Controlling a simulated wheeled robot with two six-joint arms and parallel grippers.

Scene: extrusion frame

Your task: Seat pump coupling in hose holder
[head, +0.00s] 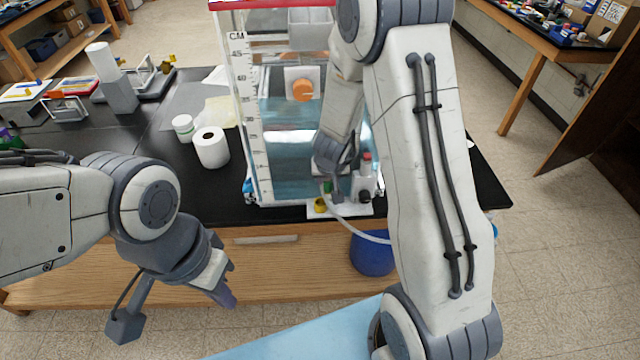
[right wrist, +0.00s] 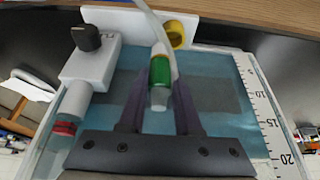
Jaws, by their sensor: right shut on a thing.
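The pump coupling (right wrist: 160,72), green with clear-white ends, has a pale hose running from it. My right gripper (right wrist: 160,92) is shut on it, with a dark finger on each side. In the head view the coupling's green band (head: 327,187) shows small at the tank's front. The yellow ring (right wrist: 176,35), which looks like the hose holder, sits on a white plate beside the coupling's hose end; it also shows in the head view (head: 320,205). The coupling appears outside the ring. My left gripper (head: 224,291) hangs before the bench, apart from everything; its opening is unclear.
A water tank (head: 250,130) with a centimetre scale stands on the black bench. A grey valve block with a black knob (right wrist: 86,37) is close beside the coupling. A paper roll (head: 211,148) stands left of the tank. A blue bucket (head: 371,256) is below the bench edge.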

